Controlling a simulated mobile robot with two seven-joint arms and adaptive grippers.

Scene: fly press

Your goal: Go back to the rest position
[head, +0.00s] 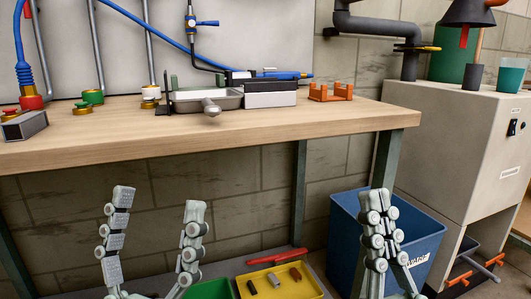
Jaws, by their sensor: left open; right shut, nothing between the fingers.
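My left gripper (158,197) shows at the bottom left in the head view. Its two grey fingers point up and stand wide apart, with nothing between them. My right gripper (378,196) shows at the bottom right, its fingers pointing up and close together, with nothing held. It appears in front of a blue bin (418,246). Both grippers appear below the front edge of the wooden workbench (300,128). Only the fingers and nearby links show; the rest of my arms is out of view.
A metal tray (180,107), a black-and-white block (270,95), an orange holder (330,92) and a grey block (24,126) are on the bench. Below are a yellow tray (305,289) with small parts and a green tray (208,290). A beige cabinet (450,145) stands right.

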